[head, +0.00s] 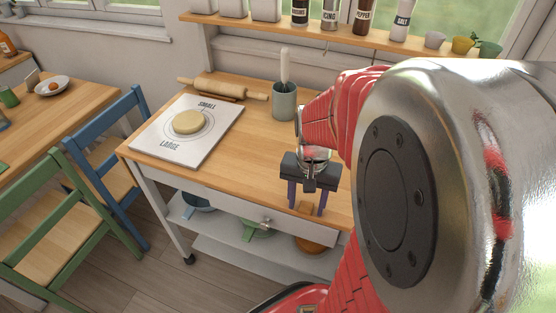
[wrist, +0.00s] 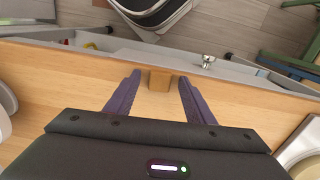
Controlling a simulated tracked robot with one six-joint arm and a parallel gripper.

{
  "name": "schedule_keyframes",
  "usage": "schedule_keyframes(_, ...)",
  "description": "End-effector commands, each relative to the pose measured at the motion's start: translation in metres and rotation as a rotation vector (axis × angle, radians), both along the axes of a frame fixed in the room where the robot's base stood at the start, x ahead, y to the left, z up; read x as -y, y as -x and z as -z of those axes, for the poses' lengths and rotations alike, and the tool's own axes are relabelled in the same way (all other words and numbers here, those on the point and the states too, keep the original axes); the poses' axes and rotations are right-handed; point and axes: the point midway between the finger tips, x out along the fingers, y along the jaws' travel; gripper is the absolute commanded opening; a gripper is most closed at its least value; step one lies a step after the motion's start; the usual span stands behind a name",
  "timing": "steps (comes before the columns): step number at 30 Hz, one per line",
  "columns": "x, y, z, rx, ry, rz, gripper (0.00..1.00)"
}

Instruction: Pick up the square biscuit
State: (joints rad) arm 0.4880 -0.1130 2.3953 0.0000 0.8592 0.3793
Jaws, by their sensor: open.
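A small tan-brown square piece, which looks like the square biscuit (head: 306,207), is at the front edge of the wooden worktop. In the wrist view the biscuit (wrist: 160,82) shows between the two purple fingertips, with a gap on each side. My gripper (head: 306,211) is open and points down at the worktop's front edge. In the wrist view my gripper (wrist: 159,78) has its fingers on either side of the biscuit, not visibly touching it. I cannot tell the exact height of the fingertips above the wood.
A white board (head: 166,147) marked SMALL and LARGE bears a round dough disc (head: 188,122). A rolling pin (head: 225,89) and a grey utensil pot (head: 284,103) stand behind. A shelf of jars (head: 345,36) runs above. The wood between board and gripper is clear.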

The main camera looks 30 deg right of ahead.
Motion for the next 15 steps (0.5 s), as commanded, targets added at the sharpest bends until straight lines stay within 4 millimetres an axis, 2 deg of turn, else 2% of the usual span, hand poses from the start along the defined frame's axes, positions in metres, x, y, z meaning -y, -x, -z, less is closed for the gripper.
schedule_keyframes(9, 0.000, 0.000, -0.002, 0.001, 0.001, 0.001, 0.49)
schedule_keyframes(15, 0.001, -0.001, -0.020, 0.003, 0.002, 0.000, 0.49)
